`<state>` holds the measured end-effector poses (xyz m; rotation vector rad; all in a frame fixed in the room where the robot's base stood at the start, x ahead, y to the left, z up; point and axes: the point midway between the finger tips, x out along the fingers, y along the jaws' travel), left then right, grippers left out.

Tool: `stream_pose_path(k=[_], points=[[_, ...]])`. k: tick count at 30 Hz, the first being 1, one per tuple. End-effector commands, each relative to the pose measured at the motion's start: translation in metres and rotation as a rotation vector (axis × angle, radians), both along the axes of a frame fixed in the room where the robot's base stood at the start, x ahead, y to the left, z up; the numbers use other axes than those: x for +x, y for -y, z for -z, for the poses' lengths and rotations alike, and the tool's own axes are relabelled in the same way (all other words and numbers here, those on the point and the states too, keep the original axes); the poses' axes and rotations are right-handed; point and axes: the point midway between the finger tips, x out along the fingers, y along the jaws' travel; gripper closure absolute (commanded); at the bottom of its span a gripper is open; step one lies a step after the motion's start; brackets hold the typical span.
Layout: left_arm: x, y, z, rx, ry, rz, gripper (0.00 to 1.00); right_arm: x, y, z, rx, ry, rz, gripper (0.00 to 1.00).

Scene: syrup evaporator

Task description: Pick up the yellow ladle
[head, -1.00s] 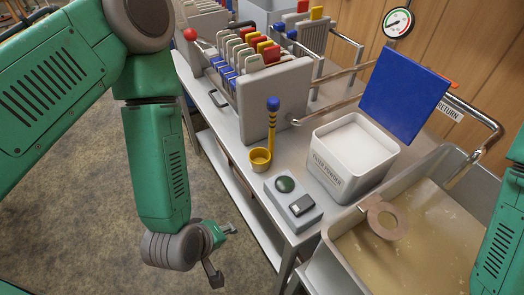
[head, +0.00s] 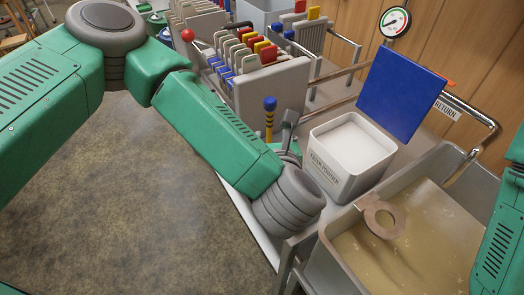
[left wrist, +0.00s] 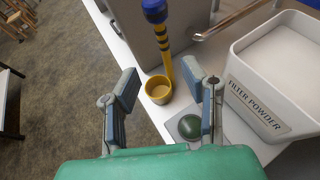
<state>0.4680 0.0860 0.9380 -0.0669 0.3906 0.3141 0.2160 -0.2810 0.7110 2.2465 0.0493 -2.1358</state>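The yellow ladle (left wrist: 159,88) stands upright at the edge of the metal bench in the left wrist view, its yellow cup low and its black-banded handle rising to a blue knob. In the head view only its upper handle and blue knob (head: 270,104) show; my left arm hides the cup. My left gripper (left wrist: 168,82) is open in the left wrist view, its fingers apart on either side of the ladle's cup, with nothing held. In the head view a left finger (head: 290,118) shows just right of the handle. My right gripper is out of view.
The white filter powder bin (head: 350,150) stands right of the ladle. A filter press (head: 270,90) stands behind it. A green button (left wrist: 190,126) on a grey box sits near the right finger. A syrup pan (head: 410,240) is at lower right.

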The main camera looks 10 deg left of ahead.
Motion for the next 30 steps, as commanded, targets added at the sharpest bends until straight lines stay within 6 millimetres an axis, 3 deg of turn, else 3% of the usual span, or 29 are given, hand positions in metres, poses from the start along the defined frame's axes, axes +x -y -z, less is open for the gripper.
stream_pose_path(k=[6, 14, 21, 30], points=[[0.038, -0.014, 0.017, 0.004, 0.002, -0.003, 0.62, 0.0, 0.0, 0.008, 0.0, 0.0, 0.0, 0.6], [0.056, -0.019, 0.024, 0.005, 0.002, 0.001, 0.62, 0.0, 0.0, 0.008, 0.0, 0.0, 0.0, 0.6], [0.088, -0.026, 0.035, 0.005, 0.003, -0.002, 0.62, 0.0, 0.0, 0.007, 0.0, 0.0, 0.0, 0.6], [0.1, -0.03, 0.041, 0.004, 0.001, 0.004, 0.62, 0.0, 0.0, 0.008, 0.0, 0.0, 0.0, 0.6]])
